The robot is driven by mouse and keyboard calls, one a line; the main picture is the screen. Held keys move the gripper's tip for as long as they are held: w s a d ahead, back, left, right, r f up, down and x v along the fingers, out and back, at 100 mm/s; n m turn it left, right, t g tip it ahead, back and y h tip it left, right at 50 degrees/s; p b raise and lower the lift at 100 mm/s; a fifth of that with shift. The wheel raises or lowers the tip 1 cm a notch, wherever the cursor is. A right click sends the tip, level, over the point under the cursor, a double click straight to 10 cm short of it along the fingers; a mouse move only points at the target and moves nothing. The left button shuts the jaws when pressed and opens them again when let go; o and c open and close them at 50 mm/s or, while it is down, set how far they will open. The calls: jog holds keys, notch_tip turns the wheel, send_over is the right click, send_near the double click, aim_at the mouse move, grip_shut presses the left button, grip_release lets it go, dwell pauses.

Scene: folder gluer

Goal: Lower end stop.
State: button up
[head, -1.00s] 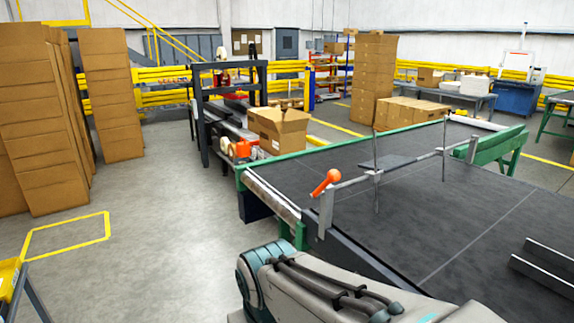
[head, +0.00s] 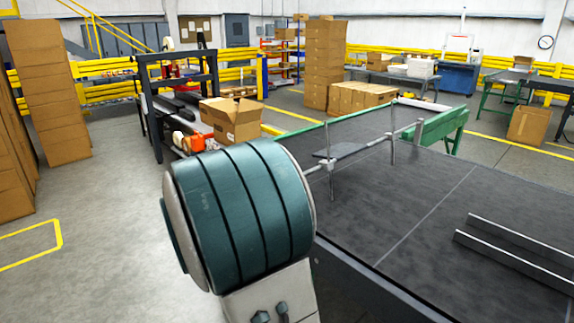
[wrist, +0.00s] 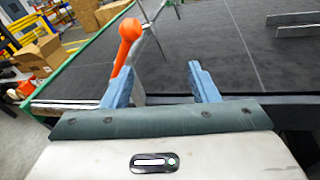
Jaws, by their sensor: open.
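The end stop is a grey plate (head: 342,152) on a cross bar held by thin upright rods above the dark belt (head: 420,185). Its orange ball-ended lever (wrist: 126,42) shows in the wrist view, tilted up, beside and beyond my gripper's left finger. In the head view the lever is hidden behind my arm. My gripper (wrist: 162,84) has blue fingers, spread apart with nothing between them. I cannot tell whether the left finger touches the lever or its mount. The gripper itself is hidden in the head view.
Two metal rails (head: 515,245) lie on the belt at the right. A green frame edge (head: 362,112) runs along the belt's far side. An open cardboard box (head: 232,120) and a dark rack stand beyond my arm.

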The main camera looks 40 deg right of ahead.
jog(key=w+d+n, duration=0.1)
jog(key=w+d, duration=0.1)
jog(key=d, duration=0.2)
jog(key=w+d+r+n+t+p, duration=0.1)
jog(key=w+d, duration=0.2)
jog(key=d, duration=0.1)
jog(key=w+d+t+p, duration=0.1)
jog(key=w+d, duration=0.2)
jog(key=d, duration=0.1)
jog(key=shift+w+d+r+n+h, duration=0.15)
jog(key=shift+w+r+n+h, duration=0.15)
jog(key=shift+r+n, duration=0.1)
grip_shut()
